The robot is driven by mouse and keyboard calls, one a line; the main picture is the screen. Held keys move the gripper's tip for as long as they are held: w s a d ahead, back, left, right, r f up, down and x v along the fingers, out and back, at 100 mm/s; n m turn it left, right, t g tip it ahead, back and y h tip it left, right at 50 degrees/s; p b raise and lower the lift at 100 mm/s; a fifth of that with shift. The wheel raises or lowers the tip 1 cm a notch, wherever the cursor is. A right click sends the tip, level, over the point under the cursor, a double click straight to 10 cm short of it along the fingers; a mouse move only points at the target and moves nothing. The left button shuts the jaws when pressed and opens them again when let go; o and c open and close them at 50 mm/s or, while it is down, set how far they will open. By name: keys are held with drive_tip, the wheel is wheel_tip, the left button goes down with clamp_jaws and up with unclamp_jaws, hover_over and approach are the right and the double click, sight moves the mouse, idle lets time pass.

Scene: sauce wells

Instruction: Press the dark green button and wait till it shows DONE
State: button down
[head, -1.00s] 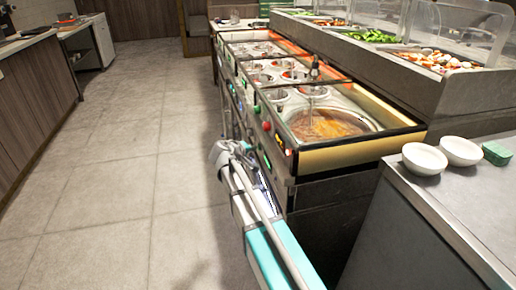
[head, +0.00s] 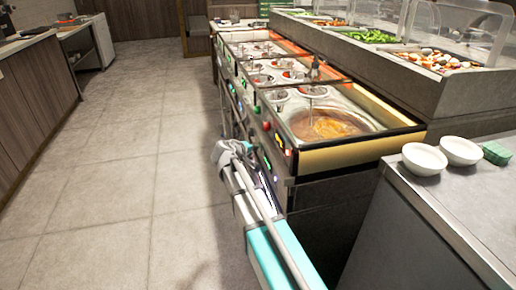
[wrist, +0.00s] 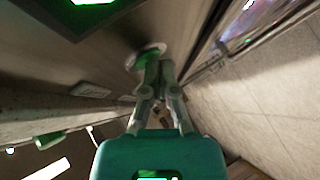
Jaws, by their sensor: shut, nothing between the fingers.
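In the wrist view, a round button with a pale metal ring (wrist: 147,53) sits on the dark panel. Its face looks green but is largely hidden behind my fingers. My gripper (wrist: 158,66) is shut and empty, with its fingertips right at the button. I cannot tell whether they press it in. In the head view my gripper (head: 232,150) is beside the front panel of the nearest well unit (head: 350,157). A bright green lit patch (wrist: 95,2) shows at the top left of the wrist view. No DONE text is readable.
The nearest well holds brown-orange sauce (head: 330,124). Two white bowls (head: 424,159) and a green block (head: 496,152) stand on the right counter. A red button (head: 266,126) is on the panel. The floor (head: 120,190) at left is clear.

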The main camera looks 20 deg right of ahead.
drive_tip(key=shift+a, duration=0.85)
drive_tip(key=shift+a, duration=2.55)
drive_tip(key=s+d+f+m+g+y, duration=0.2)
drive_tip(key=s+d+f+g, duration=0.15)
drive_tip(key=s, duration=0.45)
drive_tip(key=s+d+f+m+g+y, duration=0.1)
drive_tip(key=s+d+f+g+y, duration=0.1)
drive_tip(key=s+f, duration=0.35)
drive_tip(key=s+a+f+m+g+y, duration=0.1)
drive_tip(key=s+a+y, duration=0.15)
drive_tip(key=s, duration=0.55)
drive_tip(key=s+a+g+y, duration=0.1)
drive_tip(key=s+g+y, duration=0.1)
drive_tip(key=s+y, duration=0.35)
wheel_tip(320, 180, up, 32)
drive_tip(key=s+h+p, duration=0.1)
drive_tip(key=h+p, duration=0.1)
drive_tip(key=p, duration=3)
drive_tip(key=shift+s+d+f, duration=0.15)
drive_tip(key=shift+s+d, duration=0.05)
drive_tip(key=shift+s, duration=0.1)
